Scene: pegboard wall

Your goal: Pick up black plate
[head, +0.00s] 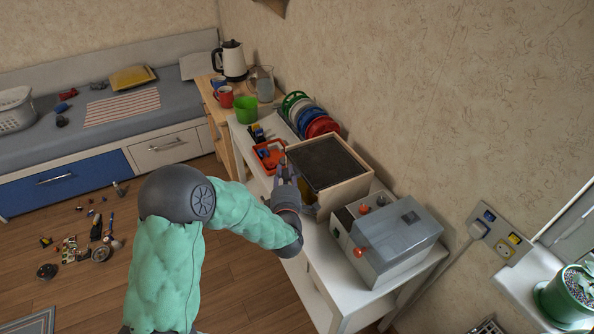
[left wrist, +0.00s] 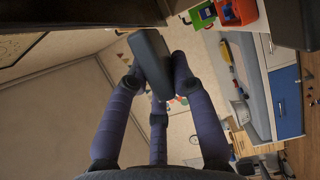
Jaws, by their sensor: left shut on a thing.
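My left gripper (head: 287,177) is beside the left side of a wooden box (head: 343,189) with a dark top. In the left wrist view its purple-grey fingers (left wrist: 155,85) close around a dark slab (left wrist: 150,62), seen nearly edge-on. The slab looks flat with rounded ends; I cannot tell for sure that it is the black plate. In the head view the held thing is mostly hidden by the fingers. My right gripper is not in view.
A grey machine (head: 395,240) with red knobs is close in front of the box. A green cup (head: 246,109) and kettle (head: 233,60) stand further back. Small parts litter the floor.

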